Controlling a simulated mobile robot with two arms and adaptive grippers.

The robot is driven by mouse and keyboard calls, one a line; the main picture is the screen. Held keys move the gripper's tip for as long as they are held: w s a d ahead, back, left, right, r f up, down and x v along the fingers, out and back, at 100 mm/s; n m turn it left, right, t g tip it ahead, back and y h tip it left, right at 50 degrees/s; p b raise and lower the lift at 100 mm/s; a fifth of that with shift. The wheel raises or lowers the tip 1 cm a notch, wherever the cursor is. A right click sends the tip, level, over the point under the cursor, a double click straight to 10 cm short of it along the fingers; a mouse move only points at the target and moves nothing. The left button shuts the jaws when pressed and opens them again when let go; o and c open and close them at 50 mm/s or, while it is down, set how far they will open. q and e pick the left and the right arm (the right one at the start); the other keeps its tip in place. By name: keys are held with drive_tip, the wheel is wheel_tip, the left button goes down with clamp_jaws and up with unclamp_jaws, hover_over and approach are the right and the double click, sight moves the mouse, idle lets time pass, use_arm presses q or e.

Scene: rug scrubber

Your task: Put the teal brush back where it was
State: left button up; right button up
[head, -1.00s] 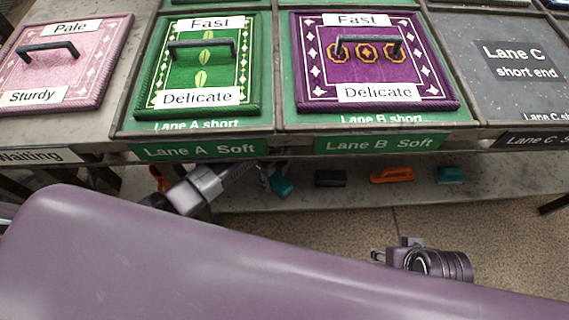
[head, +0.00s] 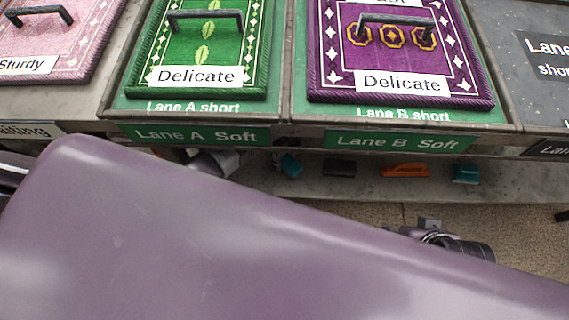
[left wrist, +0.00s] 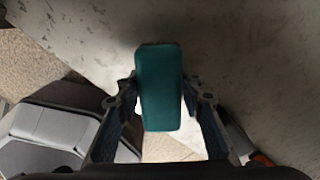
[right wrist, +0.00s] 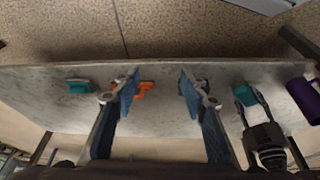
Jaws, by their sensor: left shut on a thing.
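A teal brush (left wrist: 160,88) is held between the two fingers of my left gripper (left wrist: 160,100). In the head view this brush (head: 291,165) is at the lower shelf under Lane A, and the purple arm hides much of the gripper. The right wrist view shows the same brush (right wrist: 245,94) at the tips of my left gripper. I cannot tell whether it touches the shelf. A second teal brush (head: 466,173) lies further right on the shelf; it also shows in the right wrist view (right wrist: 78,86). My right gripper (right wrist: 158,88) is open and empty, in front of the shelf.
A black brush (head: 338,168) and an orange brush (head: 404,170) lie on the lower shelf (head: 520,182) between the teal ones. The lane bench with the green rug (head: 185,70) and purple rug (head: 340,75) overhangs the shelf. Bare shelf separates the brushes.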

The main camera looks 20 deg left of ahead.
sight(284, 164)
use_arm(q)
wheel_tip(284, 164, down, 3)
drive_tip(key=shift+b, duration=0.5)
use_arm(e)
drive_tip(key=w+a+r+t, duration=0.2)
drive_tip(key=w+t, duration=0.1)
drive_tip(key=w, duration=0.4)
drive_tip(key=shift+r+t+y, duration=0.25)
drive_tip(key=shift+t+y, duration=0.05)
drive_tip(key=shift+y, duration=0.1)
use_arm(q)
drive_tip(key=shift+f, duration=0.1)
use_arm(e)
drive_tip(key=shift+w+a, duration=0.15)
use_arm(q)
drive_tip(key=o, duration=1.3)
use_arm(e)
drive_tip(key=shift+w+r, duration=0.15)
drive_tip(key=shift+w, duration=0.05)
drive_tip(key=shift+s, duration=0.1)
